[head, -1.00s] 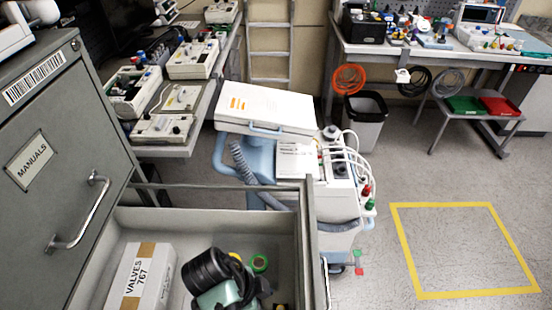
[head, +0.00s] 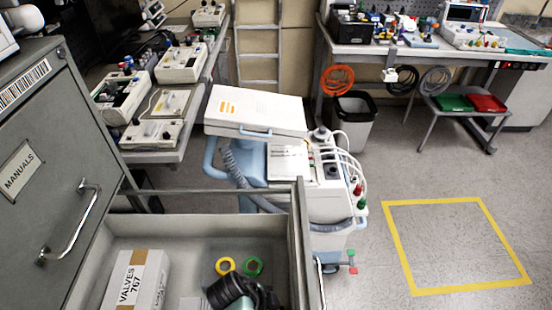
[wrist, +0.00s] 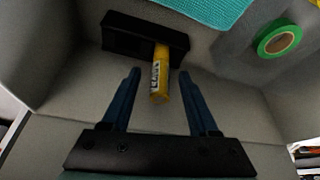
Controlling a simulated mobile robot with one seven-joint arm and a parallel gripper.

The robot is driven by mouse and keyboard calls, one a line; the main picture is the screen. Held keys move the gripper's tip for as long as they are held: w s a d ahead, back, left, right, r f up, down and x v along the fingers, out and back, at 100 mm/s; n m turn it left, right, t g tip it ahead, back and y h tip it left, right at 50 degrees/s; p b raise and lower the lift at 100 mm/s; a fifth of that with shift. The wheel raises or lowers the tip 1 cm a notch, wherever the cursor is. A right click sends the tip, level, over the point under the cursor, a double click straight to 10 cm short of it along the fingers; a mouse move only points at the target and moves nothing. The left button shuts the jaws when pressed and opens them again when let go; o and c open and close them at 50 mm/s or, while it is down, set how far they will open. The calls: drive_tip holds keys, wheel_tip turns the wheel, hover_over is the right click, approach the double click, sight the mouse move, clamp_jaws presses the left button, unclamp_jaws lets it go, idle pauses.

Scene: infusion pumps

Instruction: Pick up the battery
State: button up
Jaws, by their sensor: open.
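A gap shows on both sides, and nothing is held. In the head view the battery and the fingertips are hidden; only a dark part of my arm shows low in the drawer.
The open grey drawer (head: 190,228) holds a white "VALVES 767" box (head: 148,278), a yellow tape roll (head: 217,267) and a green tape roll (head: 245,267). A teal cloth (wrist: 212,8) lies beyond the black object. Drawer walls surround the space.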

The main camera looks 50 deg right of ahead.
clamp_jaws()
idle(0.3)
